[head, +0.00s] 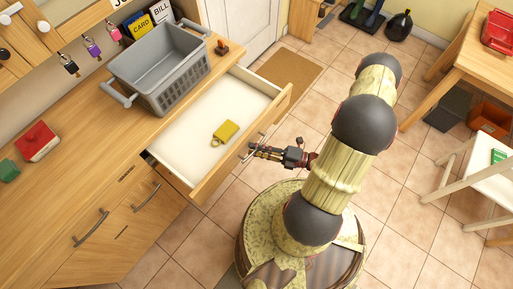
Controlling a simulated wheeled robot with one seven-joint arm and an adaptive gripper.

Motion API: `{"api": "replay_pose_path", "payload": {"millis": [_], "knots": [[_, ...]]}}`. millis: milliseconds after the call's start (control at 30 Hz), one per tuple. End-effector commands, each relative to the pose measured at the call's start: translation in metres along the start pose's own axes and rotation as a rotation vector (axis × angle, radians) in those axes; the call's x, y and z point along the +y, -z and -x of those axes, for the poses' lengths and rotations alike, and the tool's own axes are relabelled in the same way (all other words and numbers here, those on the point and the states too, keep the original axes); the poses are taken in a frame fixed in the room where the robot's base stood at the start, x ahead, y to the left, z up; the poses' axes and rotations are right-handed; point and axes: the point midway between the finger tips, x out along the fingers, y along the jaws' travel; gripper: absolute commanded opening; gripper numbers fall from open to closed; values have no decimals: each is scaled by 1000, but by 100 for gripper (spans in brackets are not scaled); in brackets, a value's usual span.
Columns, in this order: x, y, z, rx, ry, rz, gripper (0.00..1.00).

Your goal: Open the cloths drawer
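A wooden drawer (185,148) with a pale inside stands pulled well out of the counter. I cannot read any label marking it as the cloths drawer. A small yellow item (226,131) with a loop at one end lies inside it; no cloths show in the visible part. My gripper (254,149) is at the outer side of the drawer front, with its fingertips at the bar handle (265,135). The fingers are too small to tell whether they are closed around the handle.
A grey basket (160,75) stands on the counter (90,125) behind the drawer. Keys or padlocks hang above. Closed cabinet doors (130,215) are at lower left. A brown mat (288,78) lies beyond the drawer. A white chair (480,180) and wooden table are at right, with open tiled floor between.

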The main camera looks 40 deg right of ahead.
Motion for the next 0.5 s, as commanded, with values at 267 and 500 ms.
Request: {"api": "replay_pose_path", "payload": {"millis": [267,500], "knots": [[0,-1,8,-4,-1,1,20],[0,-2,42,-6,0,1,20]]}}
